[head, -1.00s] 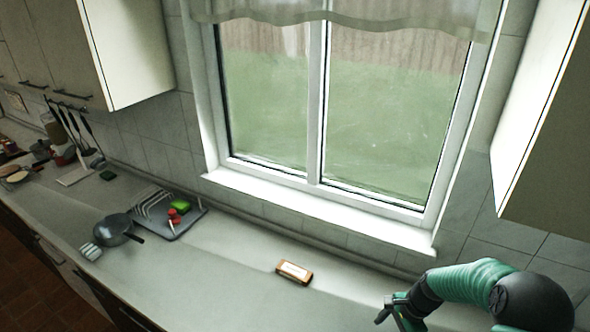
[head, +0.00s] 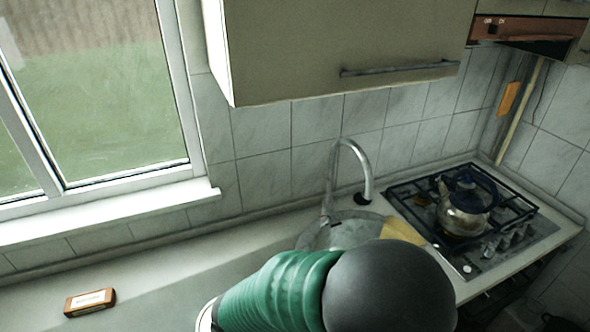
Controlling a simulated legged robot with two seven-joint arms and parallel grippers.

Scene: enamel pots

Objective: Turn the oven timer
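A gas hob (head: 400,190) is set in the counter at the right, with a row of control knobs (head: 505,243) along its front right part. A dark oven front (head: 515,285) shows partly below the counter edge. I cannot make out which part is the timer. My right arm, with a green sleeve and dark round joint, crosses the bottom middle, left of the hob. Its gripper is not visible, and my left gripper is not in view either.
A metal kettle (head: 464,208) stands on the hob. A sink (head: 345,232) with a tall tap (head: 364,170) and a yellow cloth (head: 404,231) lie left of it. A small brown box (head: 90,302) is on the counter. A cabinet (head: 345,50) hangs above.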

